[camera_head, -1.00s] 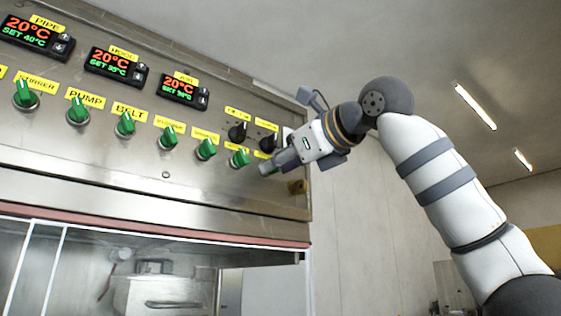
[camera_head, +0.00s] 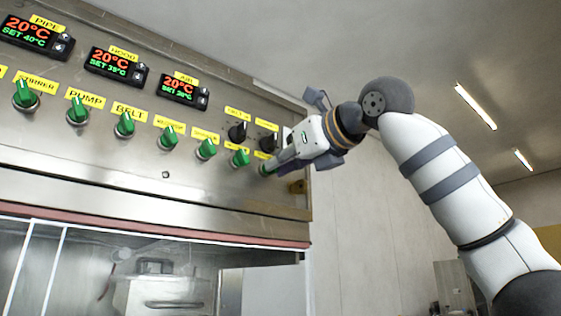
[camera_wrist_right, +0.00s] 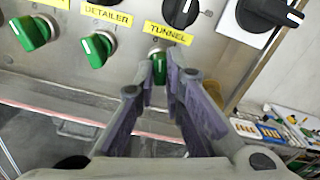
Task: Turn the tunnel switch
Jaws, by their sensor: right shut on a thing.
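The tunnel switch is a green knob (camera_wrist_right: 158,67) under a yellow TUNNEL label (camera_wrist_right: 169,33) in the right wrist view. In the head view a little of its green (camera_head: 264,170) shows at the right end of the knob row. My right gripper (camera_wrist_right: 161,75) is shut on this knob, with a finger on each side of it; in the head view the gripper (camera_head: 272,166) reaches the panel from the right. The knob's lower part is hidden between the fingers. My left gripper is not in view.
The green detailer knob (camera_wrist_right: 97,49) is just left of the tunnel switch. Black knobs (camera_head: 237,131) sit above on the steel panel (camera_head: 120,180). Temperature displays (camera_head: 184,88) are higher up. A brass-coloured part (camera_head: 298,187) is below the gripper.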

